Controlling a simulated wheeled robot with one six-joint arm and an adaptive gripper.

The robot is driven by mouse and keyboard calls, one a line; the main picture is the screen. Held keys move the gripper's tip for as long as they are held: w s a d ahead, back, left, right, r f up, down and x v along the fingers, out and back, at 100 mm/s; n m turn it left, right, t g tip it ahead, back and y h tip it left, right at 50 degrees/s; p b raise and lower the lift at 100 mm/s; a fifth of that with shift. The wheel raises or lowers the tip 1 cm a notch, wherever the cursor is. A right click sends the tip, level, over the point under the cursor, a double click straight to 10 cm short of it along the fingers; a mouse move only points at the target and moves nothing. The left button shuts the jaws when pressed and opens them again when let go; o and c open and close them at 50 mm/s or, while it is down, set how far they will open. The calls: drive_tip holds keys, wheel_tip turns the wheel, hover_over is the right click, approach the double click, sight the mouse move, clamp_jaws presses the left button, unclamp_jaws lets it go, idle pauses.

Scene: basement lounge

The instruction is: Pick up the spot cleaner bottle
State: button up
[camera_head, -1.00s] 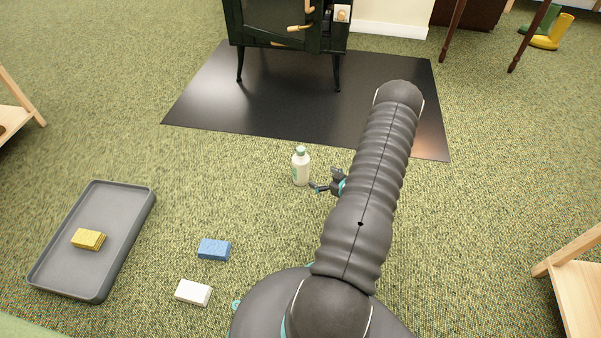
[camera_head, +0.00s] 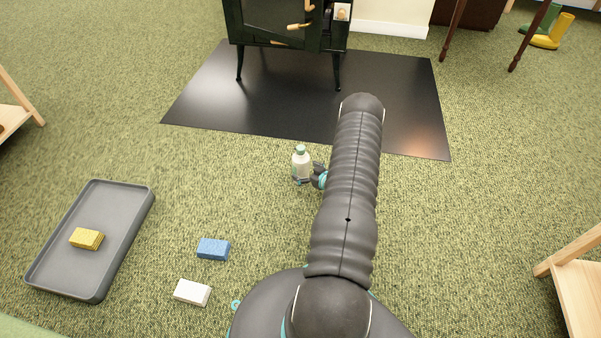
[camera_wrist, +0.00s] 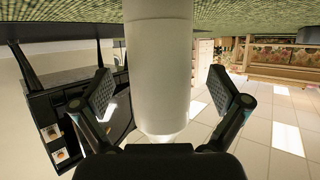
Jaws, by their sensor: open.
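The spot cleaner bottle (camera_head: 301,162) is white with a pale green cap and stands upright on the green carpet, in front of the black floor plate. My gripper (camera_head: 309,174) is at its right side, low on the body, partly hidden by my arm. In the wrist view the white bottle (camera_wrist: 158,70) fills the middle, between the two open finger pads. My gripper (camera_wrist: 160,98) has one finger on each side of it, with a visible gap at both pads. The wrist view appears upside down.
A dark stove (camera_head: 287,25) stands on the black floor plate (camera_head: 200,100) behind the bottle. A grey tray (camera_head: 120,222) with a yellow sponge (camera_head: 87,239) lies at left. A blue sponge (camera_head: 213,249) and a white block (camera_head: 192,292) lie nearer. Carpet around the bottle is clear.

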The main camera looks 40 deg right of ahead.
drive_tip(key=shift+x, duration=1.45)
drive_tip(key=shift+s, duration=0.1)
drive_tip(key=c, duration=1.7)
